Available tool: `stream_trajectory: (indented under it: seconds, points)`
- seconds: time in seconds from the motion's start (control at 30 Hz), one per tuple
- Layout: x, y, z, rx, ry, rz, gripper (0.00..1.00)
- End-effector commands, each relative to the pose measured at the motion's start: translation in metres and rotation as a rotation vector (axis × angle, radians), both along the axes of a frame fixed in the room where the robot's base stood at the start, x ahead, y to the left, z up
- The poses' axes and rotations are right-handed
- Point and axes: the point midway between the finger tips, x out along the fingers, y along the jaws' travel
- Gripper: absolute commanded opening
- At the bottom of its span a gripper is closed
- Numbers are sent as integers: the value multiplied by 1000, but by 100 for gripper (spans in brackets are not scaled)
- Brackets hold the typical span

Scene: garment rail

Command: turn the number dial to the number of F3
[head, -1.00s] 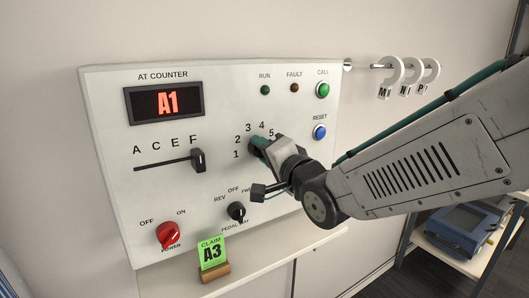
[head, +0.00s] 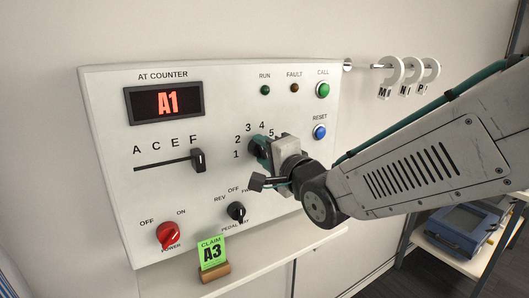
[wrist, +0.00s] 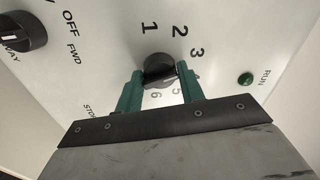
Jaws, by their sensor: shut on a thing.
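The black number dial (head: 256,152) is on the right half of the white control panel, with numbers around it. In the wrist view the dial (wrist: 158,70) sits between the two green fingers of my gripper (wrist: 160,75), which is shut on it. In the head view my gripper (head: 264,148) covers part of the dial and some numbers. I cannot tell for certain which number the dial points to. The counter display (head: 167,102) reads A1. The letter slider (head: 199,160) stands at F. A green claim card (head: 212,252) reads A3.
Below the dial is a black pedal knob (head: 236,211), close under my wrist. A red power knob (head: 168,235) is at lower left. Green call (head: 323,90) and blue reset (head: 319,132) buttons are at the panel's right. Lettered hangers (head: 405,78) hang on a rail at right.

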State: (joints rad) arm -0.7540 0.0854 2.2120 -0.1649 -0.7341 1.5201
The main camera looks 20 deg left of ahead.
Motion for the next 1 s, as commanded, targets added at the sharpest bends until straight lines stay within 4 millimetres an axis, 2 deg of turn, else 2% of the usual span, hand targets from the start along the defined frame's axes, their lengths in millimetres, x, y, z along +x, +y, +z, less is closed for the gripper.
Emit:
stream_trajectory:
  seconds: [0.03, 0.07, 0.1, 0.47, 0.8, 1.0]
  points:
    - [0, 0, -1, -2, 2, -1, 16]
    - [0, -1, -1, -2, 2, -1, 47]
    - [0, 0, -1, -2, 2, -1, 58]
    - [-4, -4, 0, -1, 0, 0, 58]
    - [-39, -45, 0, -1, 0, 0, 58]
    - [-50, -59, 0, -1, 1, -1, 58]
